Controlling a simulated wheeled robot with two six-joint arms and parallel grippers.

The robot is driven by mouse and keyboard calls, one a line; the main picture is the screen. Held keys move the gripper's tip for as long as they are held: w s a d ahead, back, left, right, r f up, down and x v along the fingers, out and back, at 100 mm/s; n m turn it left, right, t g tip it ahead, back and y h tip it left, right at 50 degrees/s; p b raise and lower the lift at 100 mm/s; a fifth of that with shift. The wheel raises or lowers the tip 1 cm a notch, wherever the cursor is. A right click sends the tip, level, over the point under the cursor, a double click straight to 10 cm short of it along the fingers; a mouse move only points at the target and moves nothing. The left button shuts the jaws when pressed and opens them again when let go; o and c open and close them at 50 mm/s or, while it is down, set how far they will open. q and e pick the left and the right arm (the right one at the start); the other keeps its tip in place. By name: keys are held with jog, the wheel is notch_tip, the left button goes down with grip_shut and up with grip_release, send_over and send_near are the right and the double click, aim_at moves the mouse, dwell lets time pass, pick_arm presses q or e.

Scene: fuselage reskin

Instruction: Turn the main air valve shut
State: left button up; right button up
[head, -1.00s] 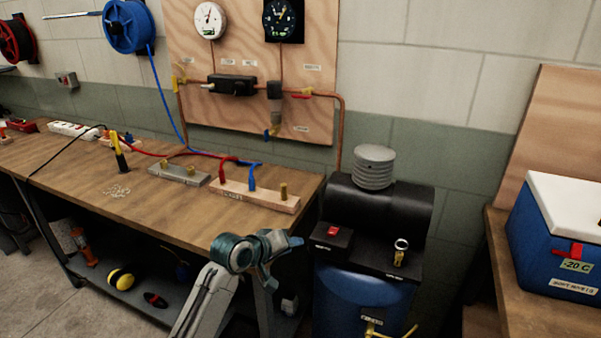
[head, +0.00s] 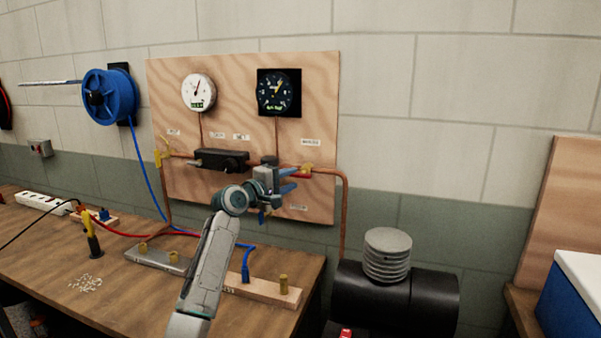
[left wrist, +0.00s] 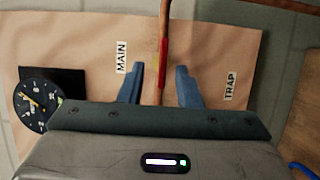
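The main air valve (head: 307,168) sits on the copper pipe at the right of the plywood board, below a small label. It shows as a yellow piece with a red lever lying along the pipe. My left gripper (head: 291,181) is in front of the board at this valve, with its blue fingers pointing right. In the left wrist view the gripper (left wrist: 159,84) is open, and the red lever (left wrist: 164,48) runs between the two fingers, beside the MAIN label (left wrist: 122,57). A gap shows on each side of it. My right gripper is out of view.
Two gauges, one white (head: 198,92) and one dark (head: 278,92), hang above the pipe. A black regulator body (head: 221,159) is left of the gripper. The workbench (head: 45,245) holds clamps and cables. A black compressor (head: 395,300) stands at lower right.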

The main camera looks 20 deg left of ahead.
aim_at(298, 176)
pick_arm(q)
jog(key=x, duration=0.3)
jog(key=shift+w+a+f+p, duration=0.15)
jog(key=shift+w+a+p, duration=0.05)
jog(key=shift+w+p, duration=0.15)
jog(key=shift+w+d, duration=0.3)
jog(key=shift+w, duration=0.35)
jog(key=shift+w+d, duration=0.15)
jog(key=shift+w+f, duration=0.1)
jog(key=shift+w, duration=0.05)
jog(key=shift+c, duration=0.4)
grip_shut()
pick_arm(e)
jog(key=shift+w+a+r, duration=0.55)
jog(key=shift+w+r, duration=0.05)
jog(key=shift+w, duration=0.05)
